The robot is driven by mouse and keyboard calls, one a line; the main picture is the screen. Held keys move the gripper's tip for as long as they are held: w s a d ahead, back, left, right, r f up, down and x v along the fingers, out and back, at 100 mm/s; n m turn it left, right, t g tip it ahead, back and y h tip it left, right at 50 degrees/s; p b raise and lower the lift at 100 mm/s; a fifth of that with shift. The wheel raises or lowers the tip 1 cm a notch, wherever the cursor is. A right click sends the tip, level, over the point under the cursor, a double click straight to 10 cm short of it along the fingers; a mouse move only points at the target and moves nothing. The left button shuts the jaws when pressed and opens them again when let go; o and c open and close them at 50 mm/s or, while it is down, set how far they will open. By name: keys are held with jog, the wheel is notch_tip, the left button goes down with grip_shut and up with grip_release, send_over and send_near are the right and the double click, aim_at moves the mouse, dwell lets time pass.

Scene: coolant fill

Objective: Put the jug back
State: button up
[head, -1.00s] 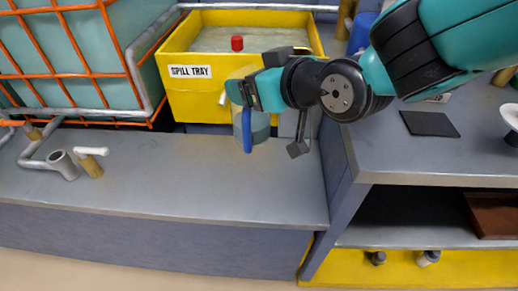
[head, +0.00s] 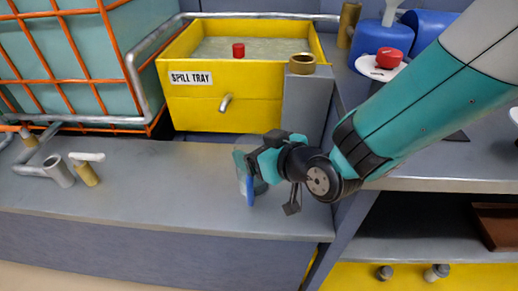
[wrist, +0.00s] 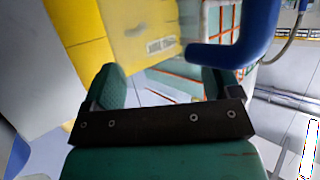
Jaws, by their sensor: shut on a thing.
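The jug (head: 241,162) is a clear, pale vessel with a blue handle (head: 250,191). It shows in the head view in front of the spill tray, over the grey bench. My gripper (head: 258,163) is shut on it and hides part of its body. I cannot tell whether its base touches the bench (head: 150,200). In the wrist view a blue bar, seemingly the handle (wrist: 235,52), crosses near my fingers.
A caged tank (head: 75,60) and a white-handled valve (head: 87,168) are at left. Blue containers (head: 378,42) stand at back right.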

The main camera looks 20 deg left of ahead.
jog(key=shift+f, duration=0.1)
jog(key=o, duration=1.4)
jog(key=shift+o, duration=0.2)
jog(key=v, duration=0.7)
jog(key=shift+d+r, duration=0.2)
jog(key=shift+r, duration=0.05)
jog(key=shift+s, duration=0.1)
